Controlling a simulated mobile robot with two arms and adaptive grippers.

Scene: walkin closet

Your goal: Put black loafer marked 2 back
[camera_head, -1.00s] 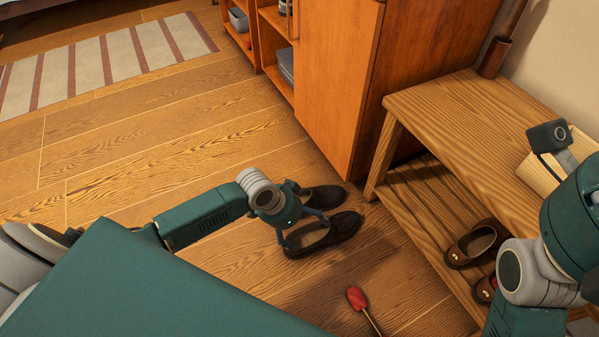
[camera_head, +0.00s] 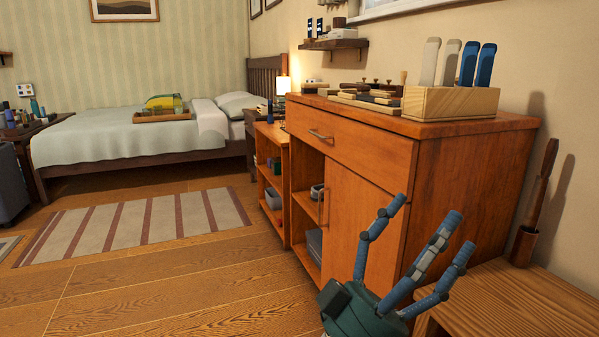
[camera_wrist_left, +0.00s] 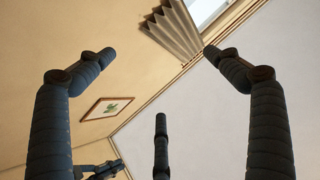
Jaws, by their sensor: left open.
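My left gripper (camera_head: 428,228) rises at the lower right of the head view, its three blue-grey fingers spread and pointing up in front of the cabinet. It is open and nothing is between the fingers. The black loafer marked 2 is in neither view now.
A wooden cabinet (camera_head: 372,160) stands behind my left gripper, with a holder (camera_head: 450,103) of upright tools on top. A wooden bench (camera_head: 525,305) is at the lower right. Open floor (camera_head: 180,295) and a striped rug (camera_head: 140,225) lie to the left.

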